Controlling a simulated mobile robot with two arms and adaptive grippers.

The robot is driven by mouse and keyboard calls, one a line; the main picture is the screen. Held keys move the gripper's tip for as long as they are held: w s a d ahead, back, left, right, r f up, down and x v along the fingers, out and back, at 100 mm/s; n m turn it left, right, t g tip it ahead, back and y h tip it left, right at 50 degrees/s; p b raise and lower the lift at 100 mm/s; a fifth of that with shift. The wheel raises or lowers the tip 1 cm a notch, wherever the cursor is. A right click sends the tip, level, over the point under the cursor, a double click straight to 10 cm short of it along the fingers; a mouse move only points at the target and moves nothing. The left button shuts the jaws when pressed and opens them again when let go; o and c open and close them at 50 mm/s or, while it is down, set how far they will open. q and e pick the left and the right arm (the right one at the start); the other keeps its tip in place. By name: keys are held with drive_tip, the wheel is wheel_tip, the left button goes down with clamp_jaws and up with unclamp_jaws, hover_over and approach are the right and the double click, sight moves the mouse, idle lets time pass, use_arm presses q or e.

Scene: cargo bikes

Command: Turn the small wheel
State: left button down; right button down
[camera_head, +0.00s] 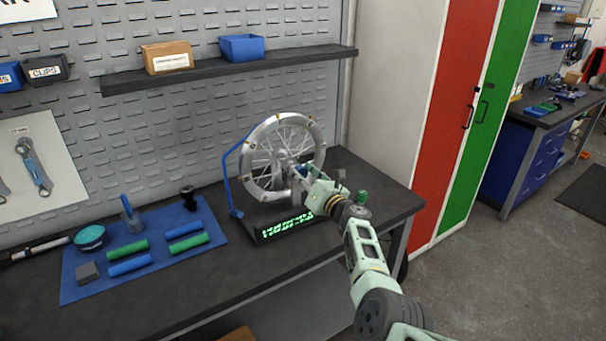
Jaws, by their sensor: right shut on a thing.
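The small wheel (246,166) has a silver rim and thin spokes. It stands upright in a blue stand (231,180) on the dark workbench. The stand's black base carries a display with green lit characters (287,228). My right gripper (298,171) reaches in from the lower right, in front of the wheel near its hub and lower right side. It is shut on part of the wheel, but the exact contact is small and partly hidden by the gripper. My left gripper is not in view.
A blue mat (75,283) left of the stand holds green and blue grips, a teal tin (91,237) and a grey block (88,273). A shelf (120,83) with boxes hangs above. Red and green lockers (455,120) stand right of the bench.

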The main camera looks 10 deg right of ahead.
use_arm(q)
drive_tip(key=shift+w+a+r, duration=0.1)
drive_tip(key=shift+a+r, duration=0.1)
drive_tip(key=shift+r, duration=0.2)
use_arm(e)
drive_tip(key=shift+a+f+m, duration=0.1)
drive_tip(key=shift+a+m, duration=0.2)
drive_tip(key=shift+m, duration=0.3)
drive_tip(key=c, duration=1.8)
unclamp_jaws()
drive_tip(key=o, duration=0.4)
drive_tip(key=shift+s, duration=0.1)
drive_tip(key=shift+c, duration=0.2)
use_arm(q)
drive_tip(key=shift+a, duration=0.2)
use_arm(e)
drive_tip(key=shift+d, duration=0.1)
drive_tip(key=shift+d, duration=0.1)
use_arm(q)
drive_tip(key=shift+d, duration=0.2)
use_arm(e)
drive_tip(key=v, duration=1.1)
drive_tip(key=shift+s, duration=0.4)
